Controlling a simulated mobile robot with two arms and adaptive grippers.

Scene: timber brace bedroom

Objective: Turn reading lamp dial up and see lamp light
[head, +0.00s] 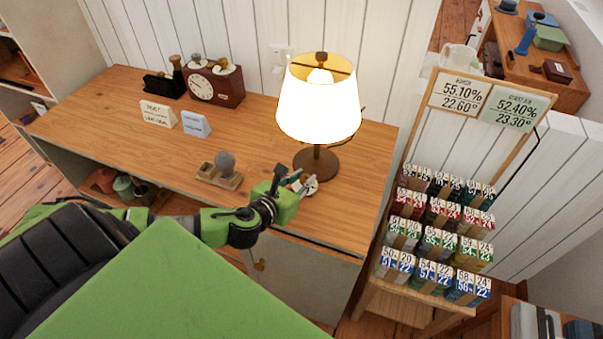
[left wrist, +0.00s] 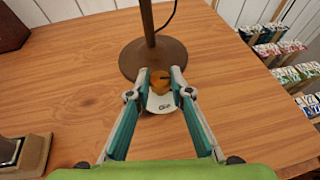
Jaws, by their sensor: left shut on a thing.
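The reading lamp (head: 318,100) stands near the right end of the wooden desk, and its cream shade glows brightly. Its round dark base (head: 316,160) rests on the desk; the base (left wrist: 155,55) and post also show in the left wrist view. The dial (left wrist: 160,83) is a small orange-brown knob on a pale plate (left wrist: 160,103) in front of the base. My left gripper (head: 297,182) is at the dial, and in the left wrist view its fingers (left wrist: 160,86) are closed in around the knob on both sides. My right gripper is not in view.
The desk (head: 110,110) holds a clock box (head: 212,84), small cards (head: 158,115) and a wooden tray with a grey ball (head: 222,170). A rack of numbered blocks (head: 440,225) stands right of the desk. Bare desk lies left of the lamp.

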